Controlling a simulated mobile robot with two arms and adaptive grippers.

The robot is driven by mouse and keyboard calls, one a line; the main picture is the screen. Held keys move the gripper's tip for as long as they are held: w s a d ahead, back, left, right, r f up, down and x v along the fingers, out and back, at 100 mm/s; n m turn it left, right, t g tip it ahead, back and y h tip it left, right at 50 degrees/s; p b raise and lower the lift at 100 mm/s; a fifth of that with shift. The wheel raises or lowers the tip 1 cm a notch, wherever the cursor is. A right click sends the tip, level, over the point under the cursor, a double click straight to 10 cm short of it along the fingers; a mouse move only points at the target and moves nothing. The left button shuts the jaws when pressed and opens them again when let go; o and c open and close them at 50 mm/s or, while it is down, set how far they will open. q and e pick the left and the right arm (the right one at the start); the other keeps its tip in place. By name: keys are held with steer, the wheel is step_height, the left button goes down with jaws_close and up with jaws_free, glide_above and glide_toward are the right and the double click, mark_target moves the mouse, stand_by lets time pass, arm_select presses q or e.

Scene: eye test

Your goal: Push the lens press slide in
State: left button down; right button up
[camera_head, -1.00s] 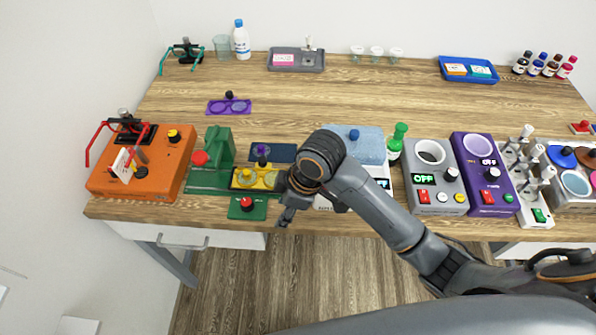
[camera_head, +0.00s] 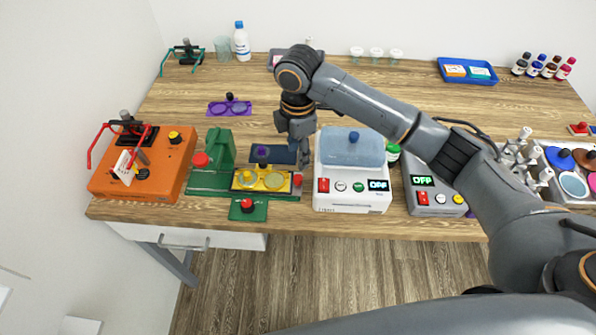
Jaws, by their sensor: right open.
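The lens press (camera_head: 222,150) is a green stand with a red knob on its left side, on a green base at the front left of the table. Its yellow slide (camera_head: 262,187) lies on the base to the right of the stand and carries pale round lenses and a small black knob. A red knob (camera_head: 297,180) shows at the slide's right end. My right gripper (camera_head: 303,158) is open and points down, just behind and above that red knob. I cannot tell whether it touches anything. My left gripper is not in view.
A white machine (camera_head: 350,200) with a blue lid stands close to the right of my gripper. A dark blue mat (camera_head: 268,153) lies behind the slide. A green block with a red button (camera_head: 248,205) lies in front. An orange box (camera_head: 150,185) stands at left.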

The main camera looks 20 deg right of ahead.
mark_target(298, 177)
step_height(298, 177, down, 9)
steer(key=shift+f+p, duration=0.2)
steer(key=shift+p, duration=0.6)
jaws_close()
